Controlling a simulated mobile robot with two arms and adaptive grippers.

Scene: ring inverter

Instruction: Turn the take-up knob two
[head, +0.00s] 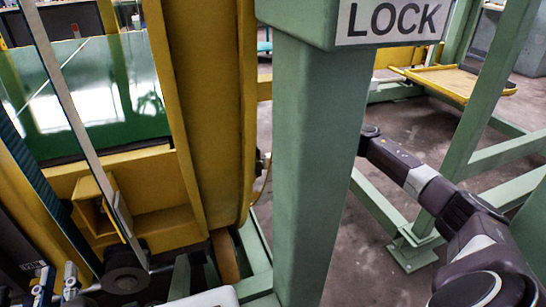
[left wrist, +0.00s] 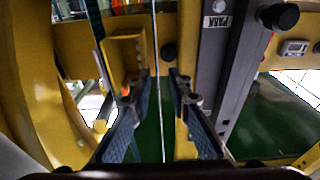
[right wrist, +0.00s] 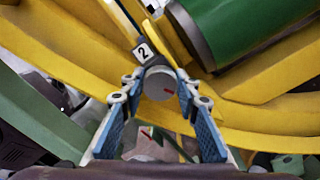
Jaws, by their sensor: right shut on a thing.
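The take-up knob two (right wrist: 160,84) is a round grey knob with a red mark, below a small tile reading "2" (right wrist: 144,52) in the right wrist view. My right gripper (right wrist: 160,76) has its fingers on both sides of this knob and is shut on it. In the head view, the right gripper and the knob are hidden behind the green post. My left gripper (left wrist: 160,80) is open in the left wrist view, with a thin upright bar visible between its fingers and nothing held.
A green post (head: 308,160) with a "LOCK" sign (head: 394,20) stands in the middle. The yellow frame (head: 205,100) fills the left. A dark rail with a "PARK" label (left wrist: 216,21) and a black knob (left wrist: 281,16) are right of my left gripper. Some floor is clear at right.

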